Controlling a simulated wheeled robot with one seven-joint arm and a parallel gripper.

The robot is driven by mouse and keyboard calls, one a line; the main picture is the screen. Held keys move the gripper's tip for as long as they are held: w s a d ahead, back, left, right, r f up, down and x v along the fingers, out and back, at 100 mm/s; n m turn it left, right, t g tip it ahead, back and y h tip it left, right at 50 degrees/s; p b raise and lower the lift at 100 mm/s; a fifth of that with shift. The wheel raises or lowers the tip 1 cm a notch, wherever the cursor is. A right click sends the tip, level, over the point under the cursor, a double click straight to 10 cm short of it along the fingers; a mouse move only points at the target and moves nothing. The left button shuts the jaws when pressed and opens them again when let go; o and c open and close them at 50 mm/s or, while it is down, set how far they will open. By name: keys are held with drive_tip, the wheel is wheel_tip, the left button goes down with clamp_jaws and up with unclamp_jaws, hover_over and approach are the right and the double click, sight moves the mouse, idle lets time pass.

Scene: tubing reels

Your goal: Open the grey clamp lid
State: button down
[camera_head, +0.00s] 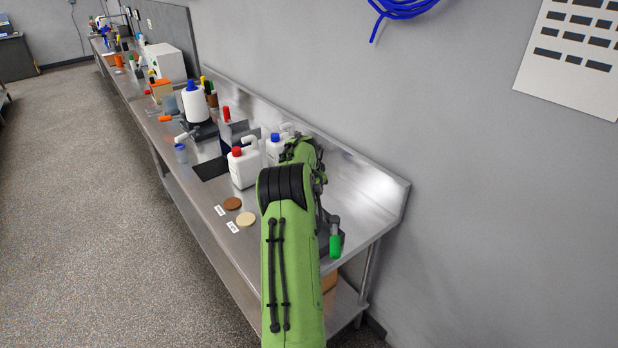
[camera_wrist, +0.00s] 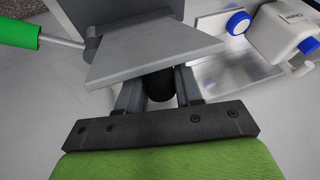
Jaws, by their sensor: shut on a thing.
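The grey clamp lid (camera_wrist: 150,48) is a flat slanted plate in the wrist view, right in front of my gripper (camera_wrist: 160,88). A lever with a green handle (camera_wrist: 18,33) joins it at the left. The same green handle (camera_head: 335,246) shows in the head view near the bench's right end. My fingers are on both sides of a black round knob (camera_wrist: 159,84) under the lid's near edge and are shut on it. The fingertips are partly hidden by the lid. In the head view my green arm hides the gripper and most of the clamp.
White jugs with a red cap (camera_head: 243,168) and a blue cap (camera_head: 274,149) stand left of my arm. A brown disc (camera_head: 232,203) and a cream disc (camera_head: 246,220) lie on the steel bench (camera_head: 365,194). The wall (camera_head: 450,150) is close behind.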

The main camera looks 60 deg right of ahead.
drive_tip(key=shift+s+d+y+p, duration=0.2)
drive_tip(key=shift+d+y+p, duration=0.2)
drive_tip(key=shift+p, duration=0.2)
drive_tip(key=shift+a, duration=0.1)
drive_tip(key=c, duration=0.8)
unclamp_jaws()
drive_tip(key=shift+c, duration=0.2)
drive_tip(key=b+v, duration=0.1)
drive_tip(key=v, duration=1.4)
drive_tip(key=shift+a+r, duration=0.2)
drive_tip(key=shift+r, duration=0.05)
drive_tip(key=shift+s, duration=0.1)
